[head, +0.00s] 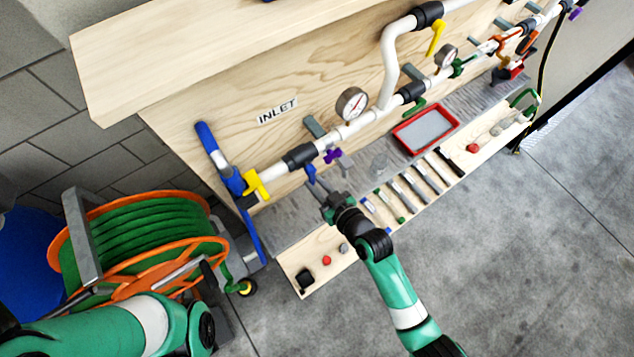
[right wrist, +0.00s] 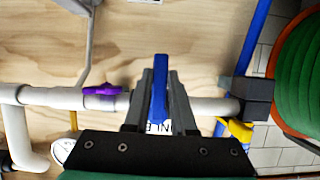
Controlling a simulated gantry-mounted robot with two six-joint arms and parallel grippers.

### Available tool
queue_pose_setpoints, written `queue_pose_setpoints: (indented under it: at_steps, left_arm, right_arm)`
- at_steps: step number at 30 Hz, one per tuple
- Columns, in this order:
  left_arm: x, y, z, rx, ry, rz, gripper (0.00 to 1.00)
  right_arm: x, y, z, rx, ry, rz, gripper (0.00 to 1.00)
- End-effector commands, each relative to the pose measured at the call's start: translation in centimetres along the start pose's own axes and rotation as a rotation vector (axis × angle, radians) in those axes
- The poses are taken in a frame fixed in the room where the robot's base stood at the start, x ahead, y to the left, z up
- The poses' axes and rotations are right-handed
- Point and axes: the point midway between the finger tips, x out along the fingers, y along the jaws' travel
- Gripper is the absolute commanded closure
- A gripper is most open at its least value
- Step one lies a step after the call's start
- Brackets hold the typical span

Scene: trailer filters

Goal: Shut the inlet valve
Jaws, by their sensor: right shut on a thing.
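The white inlet pipe (head: 270,174) runs along the wooden board below the INLET label (head: 277,111). A small blue handle (head: 310,172) sits by the black fitting (head: 299,157) on this pipe. My right gripper (head: 321,190) is at the handle. In the right wrist view, the right gripper (right wrist: 158,98) has its fingers closed on both sides of the blue handle (right wrist: 160,85), whose end sticks out past the fingertips. The part joining the handle to the pipe is hidden there. My left arm shows at the bottom left, but its gripper is out of view.
A yellow handle (head: 256,184) and a purple handle (head: 332,156) flank the blue one. A pressure gauge (head: 352,104) and a red tray (head: 426,128) are to the right. Several tools lie on the wooden shelf (head: 330,252). A green hose reel (head: 150,232) stands left.

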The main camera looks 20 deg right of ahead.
Motion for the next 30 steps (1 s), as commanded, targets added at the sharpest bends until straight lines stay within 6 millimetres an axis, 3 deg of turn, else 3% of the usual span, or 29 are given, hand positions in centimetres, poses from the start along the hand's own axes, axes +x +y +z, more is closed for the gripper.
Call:
queue_pose_setpoints:
  at_steps: [6, 7, 11, 22, 26, 30]
  left_arm:
    - [0.0, 0.0, 0.0, 0.0, 0.0, 0.0, 0.59]
    - [0.0, 0.0, 0.0, 0.0, 0.0, 0.0, 0.59]
    - [0.0, 0.0, 0.0, 0.0, 0.0, 0.0, 0.59]
    - [0.1, 0.0, -0.1, 0.0, 0.0, 0.0, 0.59]
    - [0.6, 0.0, -0.5, 0.0, 0.0, 0.0, 0.59]
    - [1.1, 0.0, -1.0, 0.0, 0.0, 0.0, 0.59]
  right_arm:
    - [0.0, -0.1, 0.1, 0.004, -0.002, -0.002, 1.0]
    - [0.0, -0.1, 0.1, 0.004, -0.002, -0.002, 0.71]
    - [0.0, -0.1, 0.0, 0.002, -0.002, -0.001, 0.48]
    - [-0.5, 0.0, 0.0, 0.001, -0.001, 0.0, 0.46]
    - [-2.5, 0.0, -0.1, 0.001, -0.001, 0.0, 0.46]
    - [-5.9, 0.0, -0.1, 0.001, -0.002, 0.001, 0.46]
